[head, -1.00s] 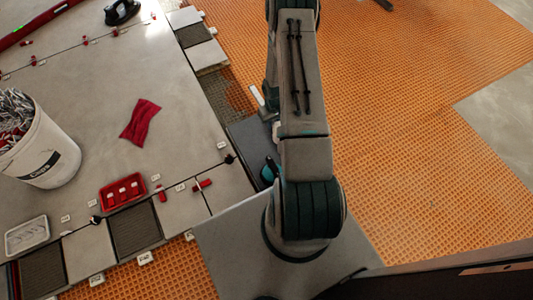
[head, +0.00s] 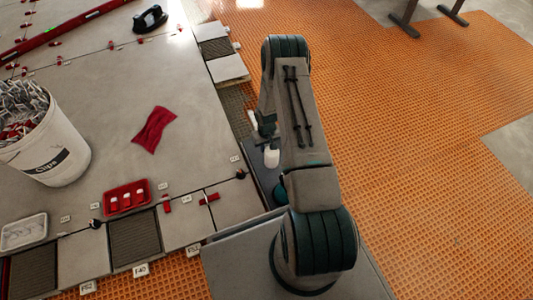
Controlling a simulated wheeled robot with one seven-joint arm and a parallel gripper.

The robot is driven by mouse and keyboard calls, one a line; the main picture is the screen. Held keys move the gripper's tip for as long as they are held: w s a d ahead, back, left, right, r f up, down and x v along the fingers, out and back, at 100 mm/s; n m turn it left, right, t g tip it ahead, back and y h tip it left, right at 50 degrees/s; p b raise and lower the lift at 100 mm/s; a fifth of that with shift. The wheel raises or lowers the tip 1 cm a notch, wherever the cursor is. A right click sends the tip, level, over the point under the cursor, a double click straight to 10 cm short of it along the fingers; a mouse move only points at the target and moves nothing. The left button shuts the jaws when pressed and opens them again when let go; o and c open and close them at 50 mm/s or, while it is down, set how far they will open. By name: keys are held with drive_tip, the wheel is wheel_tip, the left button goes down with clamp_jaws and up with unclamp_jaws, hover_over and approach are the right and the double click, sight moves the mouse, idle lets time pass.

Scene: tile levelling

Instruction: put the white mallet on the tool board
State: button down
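A white rounded piece (head: 271,156), which looks like the head of the white mallet, shows beside my forearm, over a dark grey board. That dark board (head: 262,180), apparently the tool board, lies at the edge of the tiled floor and is partly covered by my arm. My gripper (head: 266,127) is a small dark shape left of my arm, just above the white piece. Its fingers are too small and too hidden to tell whether they are shut on the mallet. A smaller white strip (head: 252,118) shows just left of it.
A white bucket of clips (head: 60,150) stands at the left. A red cloth (head: 153,130), a red tray (head: 127,198) and a pale tray (head: 23,232) lie on the grey tiles. Orange matting (head: 400,120) to the right is open. Trestle legs (head: 405,18) stand at the far right.

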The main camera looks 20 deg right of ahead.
wheel_tip(320, 180, down, 4)
drive_tip(key=shift+r+b, duration=0.1)
drive_tip(key=shift+b, duration=0.9)
drive_tip(key=c, duration=1.3)
unclamp_jaws()
drive_tip(key=shift+o, duration=0.2)
wheel_tip(320, 180, up, 12)
drive_tip(key=p, duration=0.5)
drive_tip(key=shift+s, duration=0.15)
